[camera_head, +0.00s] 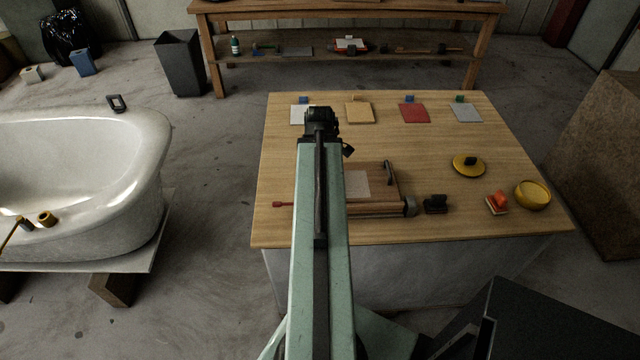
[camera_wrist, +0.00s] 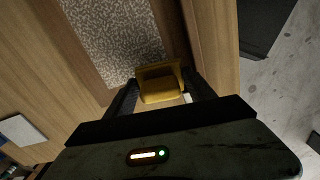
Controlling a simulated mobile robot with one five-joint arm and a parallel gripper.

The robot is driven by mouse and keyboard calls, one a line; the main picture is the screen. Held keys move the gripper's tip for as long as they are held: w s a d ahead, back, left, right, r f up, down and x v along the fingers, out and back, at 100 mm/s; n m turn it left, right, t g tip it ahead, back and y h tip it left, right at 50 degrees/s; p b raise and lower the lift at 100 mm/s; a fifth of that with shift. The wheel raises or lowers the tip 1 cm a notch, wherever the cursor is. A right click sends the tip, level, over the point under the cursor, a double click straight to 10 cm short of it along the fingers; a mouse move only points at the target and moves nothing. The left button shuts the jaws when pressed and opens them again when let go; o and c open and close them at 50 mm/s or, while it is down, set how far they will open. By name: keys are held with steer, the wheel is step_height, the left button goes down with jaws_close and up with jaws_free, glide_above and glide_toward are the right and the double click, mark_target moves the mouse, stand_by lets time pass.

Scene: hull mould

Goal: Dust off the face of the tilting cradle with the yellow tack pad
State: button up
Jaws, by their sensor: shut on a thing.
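My gripper (camera_wrist: 162,90) is shut on the yellow tack pad (camera_wrist: 160,84), which shows between its two dark fingers in the wrist view. The tilting cradle (camera_head: 388,178) is a wooden board with a dark handle on the wooden table. Its grey speckled face (camera_wrist: 115,38) fills the upper middle of the wrist view, inside a wooden border. The pad overlaps the lower right edge of this face in the picture. I cannot tell whether it touches. In the head view, my arm hides the cradle's left part and the pad.
Right of the cradle stand a black block (camera_head: 436,204), a yellow disc with a black knob (camera_head: 468,166), an orange-topped block (camera_head: 497,203) and a yellow bowl (camera_head: 532,194). Several flat panels, one red (camera_head: 414,113), lie along the table's (camera_head: 430,145) back. A white tub (camera_head: 140,150) stands left.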

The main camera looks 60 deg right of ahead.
mark_target(356, 184)
steer(key=shift+f+b, duration=0.8)
stand_by(0.8)
steer(key=shift+s+d, duration=1.45)
steer(key=shift+s, duration=0.85)
steer(key=shift+s+d, duration=1.45)
steer(key=shift+s, duration=0.85)
steer(key=shift+s+d, duration=1.45)
steer(key=shift+s, duration=0.85)
steer(key=shift+w+d, duration=0.6)
steer(key=shift+d, duration=0.25)
steer(key=shift+w+d, duration=0.55)
steer(key=shift+d, duration=0.3)
steer(key=shift+w+a, duration=0.6)
steer(key=shift+w, duration=0.25)
steer(key=shift+w+a, duration=0.55)
steer(key=shift+w, duration=0.25)
steer(key=shift+w+a, duration=1.05)
steer(key=shift+w, duration=0.65)
steer(key=shift+w+a, duration=1.05)
steer(key=shift+w, duration=0.7)
steer(key=shift+w+a, duration=1.05)
steer(key=shift+w, duration=0.65)
steer(key=shift+w+d, duration=0.5)
steer(key=shift+d, duration=0.4)
steer(key=shift+w+d, duration=0.5)
steer(key=shift+d, duration=0.35)
